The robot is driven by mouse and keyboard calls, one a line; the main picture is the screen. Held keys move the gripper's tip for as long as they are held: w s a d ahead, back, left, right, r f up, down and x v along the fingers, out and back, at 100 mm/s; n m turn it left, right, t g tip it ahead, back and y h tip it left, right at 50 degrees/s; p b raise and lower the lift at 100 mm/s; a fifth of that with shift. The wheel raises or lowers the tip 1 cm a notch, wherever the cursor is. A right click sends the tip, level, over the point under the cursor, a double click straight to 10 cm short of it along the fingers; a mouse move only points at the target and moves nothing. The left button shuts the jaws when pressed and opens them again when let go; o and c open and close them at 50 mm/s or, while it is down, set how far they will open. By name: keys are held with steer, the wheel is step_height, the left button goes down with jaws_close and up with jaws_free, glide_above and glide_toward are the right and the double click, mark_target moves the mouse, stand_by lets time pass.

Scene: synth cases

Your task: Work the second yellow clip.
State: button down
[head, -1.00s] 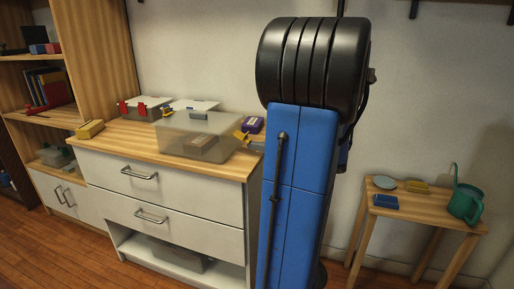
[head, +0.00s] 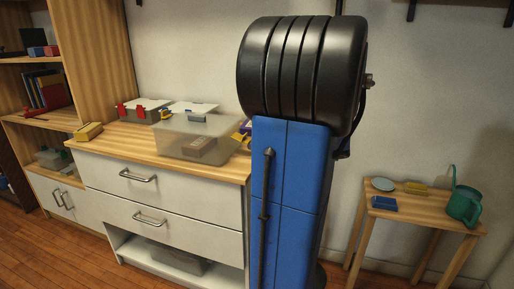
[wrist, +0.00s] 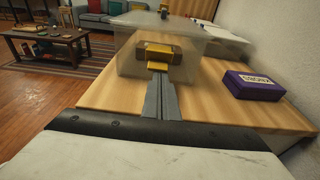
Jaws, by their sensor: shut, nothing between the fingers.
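A translucent grey box (head: 196,140) with a pale lid stands on the wooden top of a white drawer unit. One yellow clip (head: 165,114) shows at its left end. Another yellow clip (head: 241,137) at its right end is partly hidden by my arm. In the wrist view the box (wrist: 127,58) has a yellow clip (wrist: 159,52) on its near wall, and a small yellow piece (wrist: 163,9) shows at the far end. My gripper (wrist: 159,74) is shut and empty, its tips just below the near clip. I cannot tell whether they touch it.
A purple box with a pale label (wrist: 252,85) lies right of the clear box. A box with red clips (head: 142,110) and a yellow block (head: 88,131) stand further left. A small table (head: 424,208) with a green watering can (head: 464,205) is at the right.

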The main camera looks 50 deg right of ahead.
steer(key=shift+r, duration=0.4)
steer(key=shift+s+r+g+h, duration=0.15)
steer(key=shift+r+g+h, duration=0.15)
steer(key=shift+r+g, duration=0.5)
steer(key=shift+r+g+h, duration=0.5)
steer(key=shift+r+g, duration=0.45)
steer(key=shift+g, duration=0.25)
steer(key=r+g, duration=0.1)
steer(key=r+g+h, duration=0.1)
steer(key=shift+w+g, duration=0.3)
step_height(320, 180, up, 4)
steer(key=r+g+h, duration=0.1)
steer(key=g+h, duration=0.2)
steer(key=g, duration=0.5)
glide_above(247, 139)
steer(key=w, duration=0.1)
steer(key=shift+a+f, duration=0.15)
steer(key=shift+f, duration=0.1)
steer(key=shift+s, duration=0.1)
steer(key=shift+r, duration=0.15)
steer(key=shift+r, duration=0.7)
